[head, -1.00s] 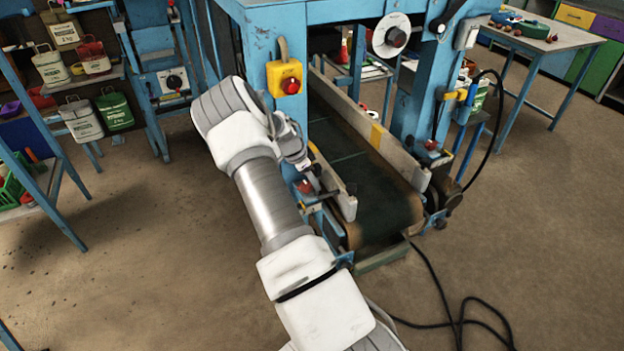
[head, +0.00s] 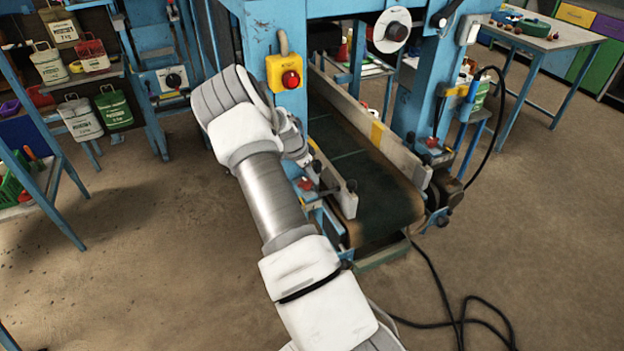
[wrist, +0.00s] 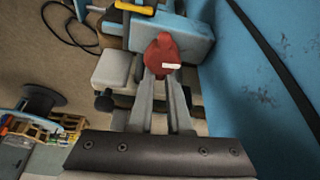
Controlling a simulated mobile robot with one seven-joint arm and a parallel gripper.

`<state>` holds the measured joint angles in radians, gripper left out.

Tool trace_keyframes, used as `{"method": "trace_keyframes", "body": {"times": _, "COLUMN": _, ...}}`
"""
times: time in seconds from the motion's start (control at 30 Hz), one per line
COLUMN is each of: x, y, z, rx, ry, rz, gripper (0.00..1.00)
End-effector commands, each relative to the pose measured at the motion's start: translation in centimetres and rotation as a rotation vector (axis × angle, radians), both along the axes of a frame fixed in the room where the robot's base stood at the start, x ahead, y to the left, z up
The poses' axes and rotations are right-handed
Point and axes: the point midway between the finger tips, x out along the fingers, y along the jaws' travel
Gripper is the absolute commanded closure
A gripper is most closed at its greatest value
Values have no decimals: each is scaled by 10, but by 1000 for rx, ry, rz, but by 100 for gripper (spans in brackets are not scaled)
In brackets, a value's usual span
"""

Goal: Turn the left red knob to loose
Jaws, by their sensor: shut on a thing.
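The left red knob (wrist: 162,50) shows in the wrist view, with a small white label on its side. My gripper (wrist: 161,72) is shut on it, with its two grey fingers at the knob's near end. In the head view the left red knob (head: 305,184) shows low on the machine's left post, beside the conveyor. My wrist hides part of the area around it there, and the fingers are hard to make out. I cannot read the knob's setting.
A second red knob (head: 431,143) sits on the right post. The dark conveyor belt (head: 385,208) lies between pale side rails. A yellow box with a red button (head: 291,79) hangs above my wrist. A black cable (head: 440,290) lies on the floor. A sack shelf (head: 85,90) stands left.

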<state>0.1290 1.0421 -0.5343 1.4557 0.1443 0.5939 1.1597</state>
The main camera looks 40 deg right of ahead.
Motion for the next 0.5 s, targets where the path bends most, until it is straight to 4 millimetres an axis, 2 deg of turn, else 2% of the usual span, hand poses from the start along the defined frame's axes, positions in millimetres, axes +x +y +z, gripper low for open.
{"method": "trace_keyframes", "body": {"times": 0.5, "x": 9, "y": 1, "z": -4, "rx": 0, "ry": -5, "rz": 469, "gripper": 100}}
